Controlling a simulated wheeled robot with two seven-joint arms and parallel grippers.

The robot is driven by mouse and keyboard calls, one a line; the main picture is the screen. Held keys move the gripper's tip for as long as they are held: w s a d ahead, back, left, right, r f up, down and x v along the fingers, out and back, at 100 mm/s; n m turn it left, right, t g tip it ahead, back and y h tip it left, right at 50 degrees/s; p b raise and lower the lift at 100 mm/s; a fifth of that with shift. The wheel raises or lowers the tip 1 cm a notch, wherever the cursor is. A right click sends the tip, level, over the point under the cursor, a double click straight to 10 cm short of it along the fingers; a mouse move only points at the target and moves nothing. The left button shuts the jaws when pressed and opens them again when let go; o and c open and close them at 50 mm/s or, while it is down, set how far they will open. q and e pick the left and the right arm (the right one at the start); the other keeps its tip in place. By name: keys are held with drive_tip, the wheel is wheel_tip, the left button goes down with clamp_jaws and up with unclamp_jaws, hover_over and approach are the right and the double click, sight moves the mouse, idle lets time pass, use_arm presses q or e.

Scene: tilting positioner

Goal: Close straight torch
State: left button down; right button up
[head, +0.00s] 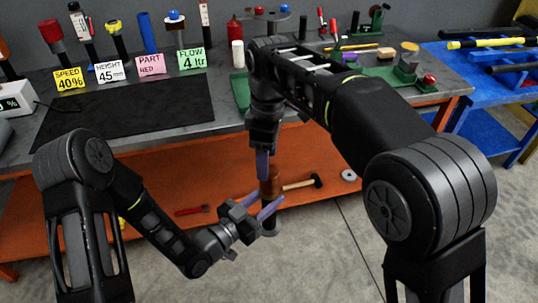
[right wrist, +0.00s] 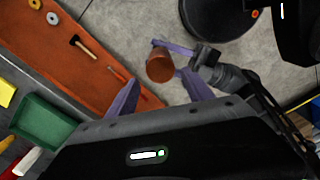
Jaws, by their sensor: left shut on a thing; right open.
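A copper-brown cylinder with a dark lower part, apparently the torch (head: 270,181), stands roughly upright in front of the bench. My left gripper (head: 267,208) is shut on it, with purple fingers across its dark part below the copper end. In the right wrist view the copper end (right wrist: 160,69) shows close up, with the left gripper (right wrist: 172,47) beside it. My right gripper (head: 263,165) points down just above the torch, and its open purple fingers (right wrist: 156,86) appear on either side of the copper end. Whether they touch it cannot be told.
An orange lower shelf (head: 110,214) holds a hammer (head: 303,183), a red tool (head: 191,210) and a ring (head: 348,175). The grey bench top carries a black mat (head: 130,110), a green tray (right wrist: 42,119) and label cards. A blue rack (head: 480,131) stands at right.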

sight(269, 179)
drive_tip(key=shift+s+d+r+n, duration=0.15)
drive_tip(key=shift+d+r+n, duration=0.1)
drive_tip(key=shift+r+n, duration=0.25)
drive_tip(key=shift+f, duration=0.1)
drive_tip(key=shift+f, duration=4.05)
drive_tip(key=shift+c, duration=0.2)
clamp_jaws()
